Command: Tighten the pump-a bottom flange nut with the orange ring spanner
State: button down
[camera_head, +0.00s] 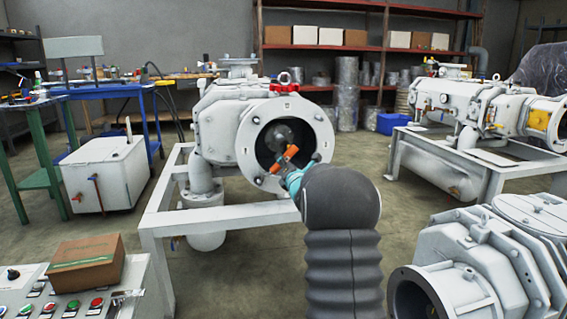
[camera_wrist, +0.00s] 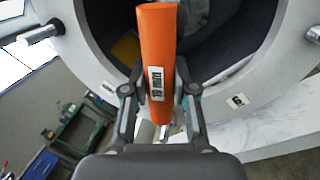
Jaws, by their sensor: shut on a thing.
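The orange ring spanner (camera_head: 284,156) is in my gripper (camera_head: 294,178), in front of the round flange opening of the grey pump (camera_head: 222,123) in the middle. In the wrist view the orange handle (camera_wrist: 157,38), marked 19 mm, stands nearly upright between the closed fingers of my gripper (camera_wrist: 158,90). Behind it is the pale flange ring (camera_wrist: 278,62), with a bolt at the left (camera_wrist: 40,34) and another at the right edge (camera_wrist: 313,34). The ring end of the spanner is not clear. I cannot make out the bottom flange nut or whether the spanner touches it.
The pump stands on a pale frame (camera_head: 152,232). Another grey pump (camera_head: 470,262) is close at the lower right, and one more stands on a frame (camera_head: 470,105) behind. A control panel with a cardboard box (camera_head: 87,263) is at the lower left. Open floor lies between.

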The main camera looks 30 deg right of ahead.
jog(key=shift+w+d, duration=0.15)
jog(key=shift+w, duration=0.35)
jog(key=shift+d, duration=0.1)
jog(key=shift+s+d+f+m+h+b, duration=0.1)
jog(key=shift+d+f+m+h+b, duration=0.2)
jog(key=shift+f+m, duration=0.5)
jog(key=shift+s+d+f+m+h+b, duration=0.15)
jog(key=shift+d+f+m+h, duration=0.25)
jog(key=shift+m, duration=0.6)
jog(key=shift+s+d+f+m+h+b, duration=0.1)
jog(key=shift+d+f+m+h+b, duration=0.1)
jog(key=shift+d+f+m, duration=0.45)
jog(key=shift+a+f+m, duration=0.1)
jog(key=shift+a+m, duration=0.1)
jog(key=shift+m, duration=0.15)
jog(key=shift+w+r, duration=0.1)
jog(key=shift+r, duration=0.1)
jog(key=shift+a+r+n+y, duration=0.3)
jog(key=shift+r+n, duration=0.2)
jog(key=shift+n, duration=0.3)
jog(key=shift+w, duration=0.1)
